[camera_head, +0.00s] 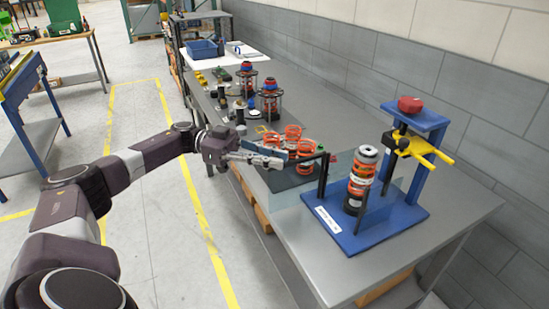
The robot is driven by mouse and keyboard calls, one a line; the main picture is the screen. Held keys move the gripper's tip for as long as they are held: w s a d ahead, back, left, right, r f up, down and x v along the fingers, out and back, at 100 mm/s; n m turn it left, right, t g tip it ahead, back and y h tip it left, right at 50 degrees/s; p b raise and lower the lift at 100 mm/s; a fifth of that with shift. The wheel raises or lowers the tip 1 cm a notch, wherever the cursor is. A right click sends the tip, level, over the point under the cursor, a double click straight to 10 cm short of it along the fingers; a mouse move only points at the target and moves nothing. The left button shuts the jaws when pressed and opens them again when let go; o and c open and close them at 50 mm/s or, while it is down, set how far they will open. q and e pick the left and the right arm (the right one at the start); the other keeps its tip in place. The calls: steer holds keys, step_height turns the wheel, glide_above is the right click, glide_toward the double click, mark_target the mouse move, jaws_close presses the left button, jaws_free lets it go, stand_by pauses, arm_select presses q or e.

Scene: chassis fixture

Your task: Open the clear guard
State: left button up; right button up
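The clear guard (301,190) is a see-through pane at the left front of the blue fixture base (398,221), with a dark upright and a black bar along its top. Another clear area shows behind the shock absorber (360,180), which stands upright on the base with an orange spring. My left gripper (277,160) reaches in from the left, with its fingers at the left end of the black bar, near the guard's upper left edge. Whether it touches or grips the bar is too small to tell. My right gripper is out of view.
Several orange springs (293,139) stand on the bench just behind the gripper. A blue press frame with a red knob (410,104) and yellow clamp (422,150) rises at the right. The grey bench top (330,276) is clear in front; open floor lies left.

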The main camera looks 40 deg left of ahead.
arm_select(q)
steer(key=o, duration=0.4)
steer(key=v, duration=0.7)
steer(key=shift+a, duration=0.2)
stand_by(0.4)
